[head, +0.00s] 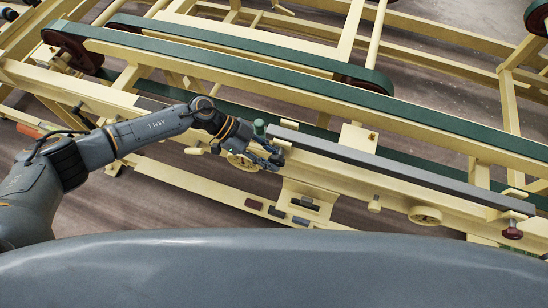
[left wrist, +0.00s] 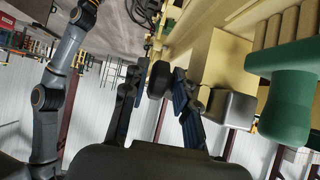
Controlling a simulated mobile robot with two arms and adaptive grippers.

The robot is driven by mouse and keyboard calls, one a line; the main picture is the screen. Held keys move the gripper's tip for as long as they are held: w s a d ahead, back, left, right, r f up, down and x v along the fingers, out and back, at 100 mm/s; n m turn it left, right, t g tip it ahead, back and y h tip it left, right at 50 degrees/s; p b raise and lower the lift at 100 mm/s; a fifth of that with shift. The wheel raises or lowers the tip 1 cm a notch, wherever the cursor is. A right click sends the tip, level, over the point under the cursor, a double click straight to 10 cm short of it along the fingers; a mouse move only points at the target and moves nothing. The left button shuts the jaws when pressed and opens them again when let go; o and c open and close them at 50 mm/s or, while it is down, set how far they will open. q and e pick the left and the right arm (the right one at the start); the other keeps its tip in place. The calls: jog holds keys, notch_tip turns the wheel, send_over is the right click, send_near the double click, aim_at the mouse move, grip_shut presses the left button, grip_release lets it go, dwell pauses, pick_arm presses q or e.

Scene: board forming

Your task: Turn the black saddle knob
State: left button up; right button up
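The black saddle knob (left wrist: 159,80) shows in the left wrist view as a dark round knob on the cream machine frame. My left gripper (left wrist: 157,100) is open, with one finger on each side of the knob and no clear grip on it. In the head view my left gripper (head: 270,158) is at the front rail of the machine, just below a green knob (head: 259,128). The black knob cannot be made out there, as the gripper covers that spot. My right gripper is not in view.
A green T-shaped part (left wrist: 290,95) and a grey block (left wrist: 232,108) are close on the right in the wrist view. A long grey bar (head: 400,170), a cream handwheel (head: 425,215) and a dark red knob (head: 512,230) line the front rail. Green belts (head: 240,68) run behind.

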pick_arm(q)
jog(key=v, duration=1.1)
jog(key=shift+f, duration=0.1)
